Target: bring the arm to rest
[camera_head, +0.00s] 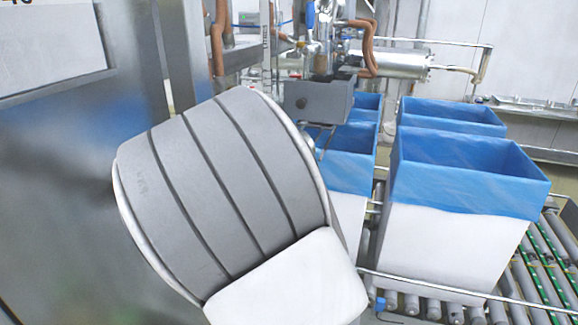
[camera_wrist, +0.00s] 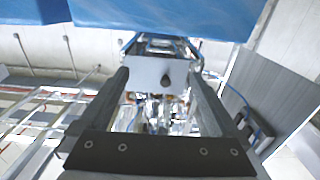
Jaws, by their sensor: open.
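My arm, a large grey and white link, fills the middle of the head view and leans across it. My gripper is not seen in the head view. In the wrist view my gripper (camera_wrist: 160,78) is open, with its two dark fingers apart and nothing held between them. Beyond the fingers shows a pale machine block with a dark knob (camera_wrist: 150,70). Whether the fingers touch anything cannot be told, but no contact is visible.
A white box with a blue liner (camera_head: 455,250) stands on a roller conveyor (camera_head: 530,285) at right. More blue-lined boxes (camera_head: 345,155) stand behind. A grey metal block (camera_head: 325,103) and pipework (camera_head: 385,64) are above them. A metal cabinet (camera_head: 60,190) is close at left.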

